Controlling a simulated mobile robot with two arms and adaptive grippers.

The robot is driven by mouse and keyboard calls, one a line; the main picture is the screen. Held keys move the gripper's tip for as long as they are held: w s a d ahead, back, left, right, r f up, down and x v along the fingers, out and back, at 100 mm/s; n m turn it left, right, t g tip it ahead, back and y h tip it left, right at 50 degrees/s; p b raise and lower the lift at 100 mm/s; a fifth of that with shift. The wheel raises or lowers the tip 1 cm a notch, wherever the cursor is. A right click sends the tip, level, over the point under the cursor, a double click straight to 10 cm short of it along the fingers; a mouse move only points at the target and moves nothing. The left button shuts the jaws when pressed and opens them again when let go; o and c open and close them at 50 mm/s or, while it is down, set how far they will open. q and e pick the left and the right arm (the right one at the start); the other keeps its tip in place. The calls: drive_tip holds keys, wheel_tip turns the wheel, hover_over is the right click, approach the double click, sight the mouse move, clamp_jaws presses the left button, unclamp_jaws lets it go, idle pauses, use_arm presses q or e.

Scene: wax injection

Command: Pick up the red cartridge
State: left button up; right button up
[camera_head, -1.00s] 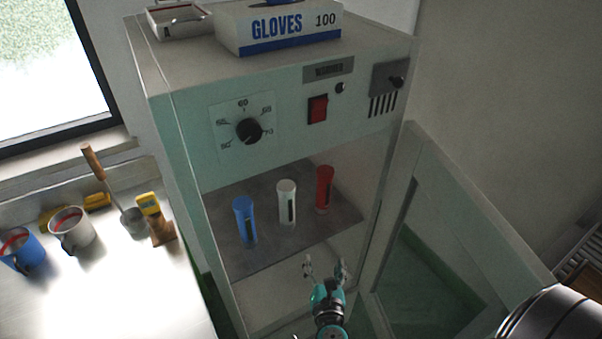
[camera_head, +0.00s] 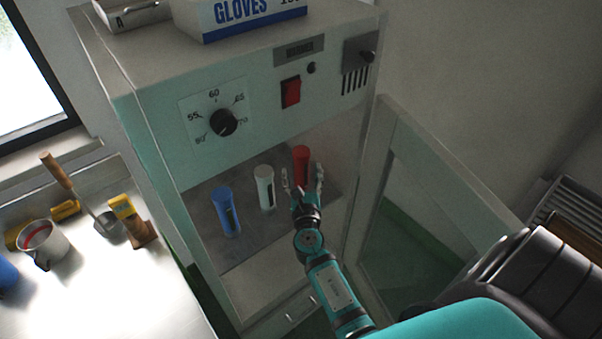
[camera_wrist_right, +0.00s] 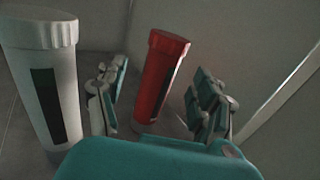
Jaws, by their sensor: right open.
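The red cartridge (camera_head: 301,158) stands upright inside the open warmer cabinet, the farthest right of three cartridges. My right gripper (camera_head: 303,180) is open and reaches into the cabinet just in front of it. In the right wrist view the red cartridge (camera_wrist_right: 160,82) shows between the two open fingers (camera_wrist_right: 158,100), somewhat beyond them. I see no contact, and its base is partly hidden by the gripper. My left gripper is in neither current view.
A white cartridge (camera_head: 264,188) stands close to the left of my right gripper, with a blue one (camera_head: 226,210) farther left. The cabinet's open door (camera_head: 430,190) is at the right.

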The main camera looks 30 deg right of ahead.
sight(302, 167)
drive_tip(key=shift+f+b+x, duration=0.2)
drive_tip(key=shift+b+x, duration=0.35)
drive_tip(key=shift+x, duration=2.2)
drive_tip(key=shift+s, duration=0.15)
drive_tip(key=shift+c, duration=0.5)
clamp_jaws()
